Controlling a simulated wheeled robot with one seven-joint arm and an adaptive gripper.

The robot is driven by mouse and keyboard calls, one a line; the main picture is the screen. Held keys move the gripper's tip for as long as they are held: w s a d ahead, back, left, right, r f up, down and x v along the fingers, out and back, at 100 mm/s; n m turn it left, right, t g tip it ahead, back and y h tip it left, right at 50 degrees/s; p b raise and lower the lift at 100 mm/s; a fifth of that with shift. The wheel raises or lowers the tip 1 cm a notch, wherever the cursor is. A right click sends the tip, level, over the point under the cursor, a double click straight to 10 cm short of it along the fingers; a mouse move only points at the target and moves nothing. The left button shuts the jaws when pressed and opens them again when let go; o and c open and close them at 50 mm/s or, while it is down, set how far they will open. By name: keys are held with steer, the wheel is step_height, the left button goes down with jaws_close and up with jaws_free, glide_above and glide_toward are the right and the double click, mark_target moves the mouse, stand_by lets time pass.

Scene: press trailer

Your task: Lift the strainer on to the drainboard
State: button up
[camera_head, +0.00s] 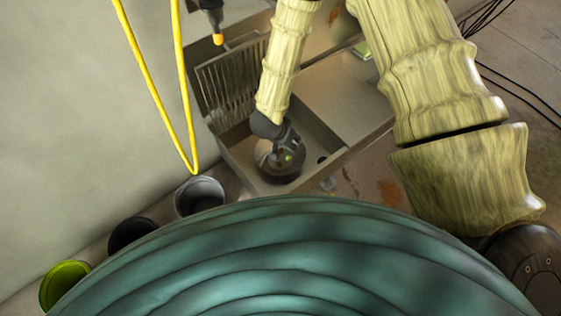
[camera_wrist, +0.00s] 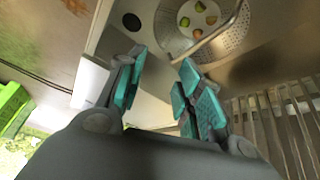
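The strainer (camera_head: 268,166) is a round metal bowl on the floor of the steel sink (camera_head: 241,154). In the wrist view the strainer (camera_wrist: 236,37) is perforated, has a thin handle and holds several green and orange pieces. My gripper (camera_wrist: 163,80) is open, with teal pads apart and nothing between them. It is close to the strainer, and in the head view it hides part of it. The ribbed drainboard (camera_head: 228,86) lies beyond the basin at upper left. It also shows at the lower right of the wrist view (camera_wrist: 282,125).
A flat steel surface (camera_head: 345,95) adjoins the basin on the right. A dark drain hole (camera_wrist: 131,21) is beside the strainer. A yellow hose (camera_head: 150,88) hangs at the left wall. A grey bucket (camera_head: 199,194), a black one (camera_head: 130,236) and a green one (camera_head: 65,285) stand left.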

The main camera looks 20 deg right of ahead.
steer(key=w+a+f+m+b, duration=0.1)
steer(key=w+f+b, duration=0.1)
steer(key=b, duration=0.1)
steer(key=w+a+f+m+b, duration=0.1)
steer(key=w+f+b, duration=0.1)
steer(key=b, duration=0.1)
steer(key=w+a+f+m+b, duration=0.1)
steer(key=w+a+f+b, duration=0.1)
steer(key=b, duration=0.2)
steer(key=shift+w+m+g, duration=0.25)
steer(key=shift+m+g, duration=0.15)
steer(key=shift+m, duration=0.4)
steer(key=shift+b+x, duration=3.25)
steer(key=shift+x, duration=1.4)
steer(key=shift+w+d+f, duration=0.1)
steer(key=shift+f, duration=0.45)
steer(key=shift+f+p, duration=0.2)
steer(key=shift+p, duration=0.2)
jaws_close()
